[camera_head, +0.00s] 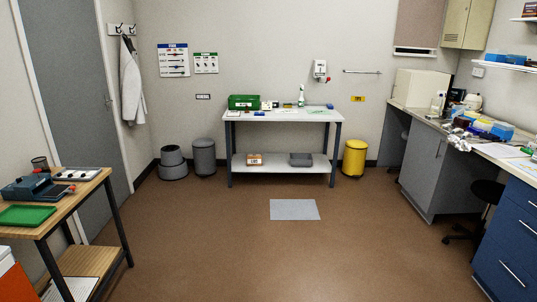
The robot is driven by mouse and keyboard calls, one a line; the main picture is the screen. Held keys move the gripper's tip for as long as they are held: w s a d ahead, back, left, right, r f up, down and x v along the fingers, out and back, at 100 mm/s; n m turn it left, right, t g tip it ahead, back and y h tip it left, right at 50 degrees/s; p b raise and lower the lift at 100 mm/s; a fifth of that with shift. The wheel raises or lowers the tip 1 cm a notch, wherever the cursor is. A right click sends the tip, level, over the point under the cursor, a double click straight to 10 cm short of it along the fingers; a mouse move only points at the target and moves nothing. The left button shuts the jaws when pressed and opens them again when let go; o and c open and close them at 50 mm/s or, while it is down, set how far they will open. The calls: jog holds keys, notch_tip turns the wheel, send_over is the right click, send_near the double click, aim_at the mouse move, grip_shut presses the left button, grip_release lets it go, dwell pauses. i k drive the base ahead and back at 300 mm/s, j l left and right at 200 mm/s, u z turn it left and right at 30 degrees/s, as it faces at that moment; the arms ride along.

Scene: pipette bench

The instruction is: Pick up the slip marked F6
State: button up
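I cannot make out a slip marked F6 anywhere in the head view; any lettering that small is unreadable at this distance. Pale flat pieces that may be paper lie on the white back table (250,117), too small to identify. A white panel or tray (76,174) with dark and red details lies on the wooden bench (88,187) at the left. Pale sheets (498,151) lie on the right counter. My gripper is not in view.
The brown floor is open in the middle, with a flat grey mat (294,210). A yellow bin (354,158) and grey bins (204,157) flank the back table, which carries a green crate (243,102). A black stool (487,194) stands by the blue drawers (508,236).

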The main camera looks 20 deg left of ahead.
aim_at(65, 173)
jog(key=i+j+u, duration=0.2)
jog(key=j+u, duration=0.15)
jog(key=u, duration=0.15)
jog(key=i+j+u, duration=0.25)
jog(key=u, duration=0.2)
jog(key=i+j+u, duration=0.15)
jog(key=i+u, duration=0.15)
jog(key=u, duration=0.2)
jog(key=i+u, duration=0.4)
jog(key=i, duration=1.1)
jog(key=i+l+u, duration=0.15)
jog(key=i+u, duration=0.15)
jog(key=i, duration=0.2)
jog(key=i+l+u, duration=0.25)
jog(key=i, duration=0.25)
jog(key=i+l+u, duration=0.3)
jog(key=i+l, duration=0.1)
jog(key=i, duration=0.05)
